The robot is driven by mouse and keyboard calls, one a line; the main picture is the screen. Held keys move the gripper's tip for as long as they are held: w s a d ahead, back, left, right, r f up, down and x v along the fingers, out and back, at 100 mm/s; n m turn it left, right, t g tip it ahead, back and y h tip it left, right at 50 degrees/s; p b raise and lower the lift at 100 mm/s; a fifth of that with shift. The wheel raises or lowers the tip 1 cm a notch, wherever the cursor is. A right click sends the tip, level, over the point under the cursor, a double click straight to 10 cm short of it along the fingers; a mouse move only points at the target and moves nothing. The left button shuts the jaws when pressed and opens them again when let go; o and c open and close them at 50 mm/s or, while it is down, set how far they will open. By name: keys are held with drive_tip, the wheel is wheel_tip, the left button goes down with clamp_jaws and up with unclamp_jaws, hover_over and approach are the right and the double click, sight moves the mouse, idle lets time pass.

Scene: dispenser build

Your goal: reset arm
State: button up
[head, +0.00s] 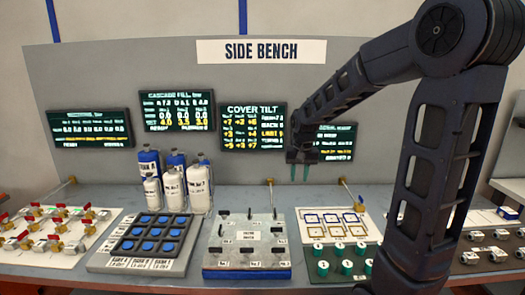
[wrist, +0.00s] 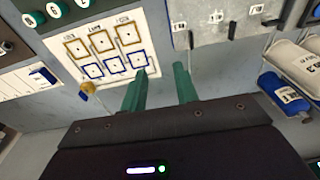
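My gripper (head: 300,172) hangs in the air above the back part of the side bench (head: 205,215), in front of the grey back panel. Its two green fingers point down and stand apart. In the wrist view my gripper (wrist: 164,88) also shows its green fingers spread, with nothing between them. My dark arm reaches in from the right of the head view and hides part of the bench and of the right-hand screen.
A blue-button pad (head: 152,240), several bottles (head: 173,185) and a red-handled valve board (head: 50,238) stand left. Dark screens (head: 253,127) hang on the panel.

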drive_tip(key=s+d+r+t, duration=0.1)
drive_tip(key=s+d+r, duration=0.2)
drive_tip(key=s+d, duration=0.4)
drive_tip(key=s+d+r+t, duration=0.2)
drive_tip(key=s+d, duration=0.5)
drive_tip(key=s, duration=0.6)
drive_tip(key=shift+v, duration=0.95)
drive_tip(key=shift+w+d, duration=0.1)
idle(1.2)
